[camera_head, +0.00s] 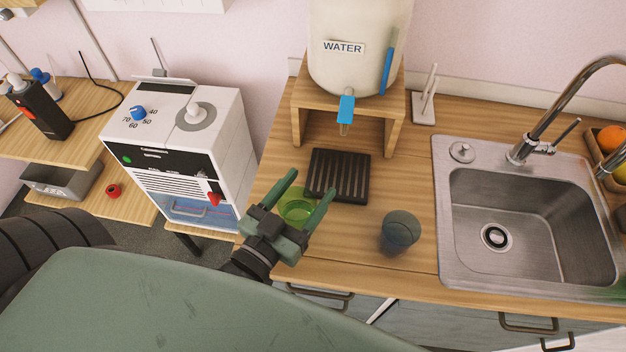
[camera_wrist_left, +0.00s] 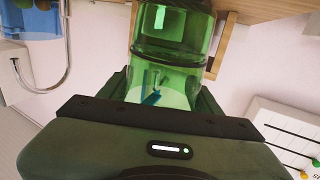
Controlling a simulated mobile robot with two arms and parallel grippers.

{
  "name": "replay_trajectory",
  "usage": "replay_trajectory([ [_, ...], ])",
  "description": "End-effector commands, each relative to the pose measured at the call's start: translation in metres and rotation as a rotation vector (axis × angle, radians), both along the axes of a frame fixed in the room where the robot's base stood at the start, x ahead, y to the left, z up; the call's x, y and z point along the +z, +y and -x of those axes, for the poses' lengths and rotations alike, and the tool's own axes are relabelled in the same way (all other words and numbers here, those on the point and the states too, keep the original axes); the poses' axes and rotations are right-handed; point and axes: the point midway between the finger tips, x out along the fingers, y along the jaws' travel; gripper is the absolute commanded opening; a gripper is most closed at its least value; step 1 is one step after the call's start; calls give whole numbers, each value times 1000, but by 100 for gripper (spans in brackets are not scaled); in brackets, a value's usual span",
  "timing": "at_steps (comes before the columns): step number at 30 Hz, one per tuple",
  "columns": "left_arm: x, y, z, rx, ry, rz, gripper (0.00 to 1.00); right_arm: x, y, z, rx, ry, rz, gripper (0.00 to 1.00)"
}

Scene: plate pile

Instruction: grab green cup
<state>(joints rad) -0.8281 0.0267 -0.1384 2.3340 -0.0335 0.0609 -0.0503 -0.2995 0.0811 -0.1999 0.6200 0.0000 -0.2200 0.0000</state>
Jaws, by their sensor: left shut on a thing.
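The green cup (camera_head: 297,211) is clear green and sits on the wooden counter, left of the sink and in front of the black slatted drip tray. My left gripper (camera_head: 306,198) has a finger on each side of it and is shut on it. In the left wrist view the green cup (camera_wrist_left: 172,50) fills the space between the fingers, and things behind show through it. My right gripper is not in either view.
A dark blue-grey cup (camera_head: 400,232) stands to the right. The slatted drip tray (camera_head: 338,176) lies below the water dispenser (camera_head: 358,45) on its wooden stand. A sink (camera_head: 446,262) is at right, a white machine (camera_head: 222,120) at left.

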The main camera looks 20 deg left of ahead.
Motion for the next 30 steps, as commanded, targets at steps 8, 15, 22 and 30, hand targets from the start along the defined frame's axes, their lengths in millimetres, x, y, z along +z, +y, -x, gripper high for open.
replay_trajectory([
  [8, 1, 1, 11, 0, -2, -1, 11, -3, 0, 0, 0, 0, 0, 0],
  [15, 1, 2, 14, 0, -2, -1, 11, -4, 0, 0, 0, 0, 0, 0],
  [22, 1, 2, 14, 0, -2, 0, 11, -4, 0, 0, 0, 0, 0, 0],
  [30, 24, -1, 8, 4, -5, 2, 11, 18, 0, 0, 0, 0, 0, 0],
])
